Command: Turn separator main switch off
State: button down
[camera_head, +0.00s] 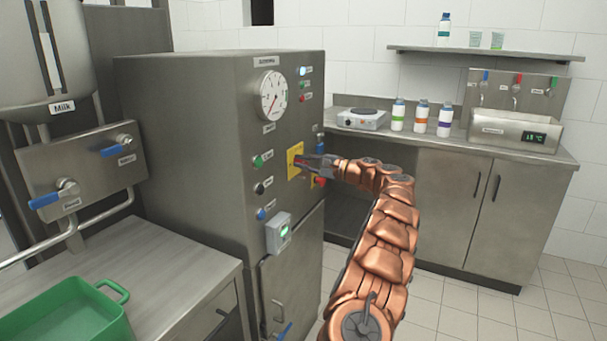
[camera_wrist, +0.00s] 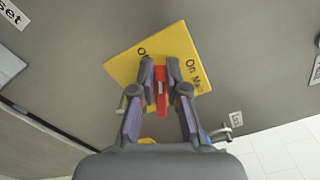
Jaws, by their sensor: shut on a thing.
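The separator main switch has a yellow plate (camera_head: 293,161) on the front of the grey separator cabinet (camera_head: 220,90). In the wrist view the yellow plate (camera_wrist: 125,67) bears the words "On" and "Main", and another label is partly hidden by a finger. A red switch handle (camera_wrist: 161,98) shows between the fingertips. My gripper (camera_wrist: 161,92) is shut on this red handle, one finger on each side. In the head view my gripper (camera_head: 310,163) reaches the plate from the right and hides the handle.
A round gauge (camera_head: 272,95), several buttons and a small box with a green display (camera_head: 279,233) sit on the same panel. A green tray (camera_head: 65,312) stands on the bench at lower left. A counter with bottles (camera_head: 421,116) is behind at right. The tiled floor at right is clear.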

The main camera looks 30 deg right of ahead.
jog(key=n+b, duration=0.1)
jog(key=f+n+b, duration=0.1)
jog(key=shift+a+n+b, duration=0.15)
jog(key=shift+n+b, duration=0.15)
jog(key=shift+b, duration=0.1)
jog(key=shift+f+n+b, duration=0.15)
jog(key=shift+n+b, duration=0.95)
jog(key=shift+n, duration=0.1)
jog(key=c, duration=1.2)
grip_release()
jog(key=shift+s, duration=0.1)
jog(key=v, duration=1.2)
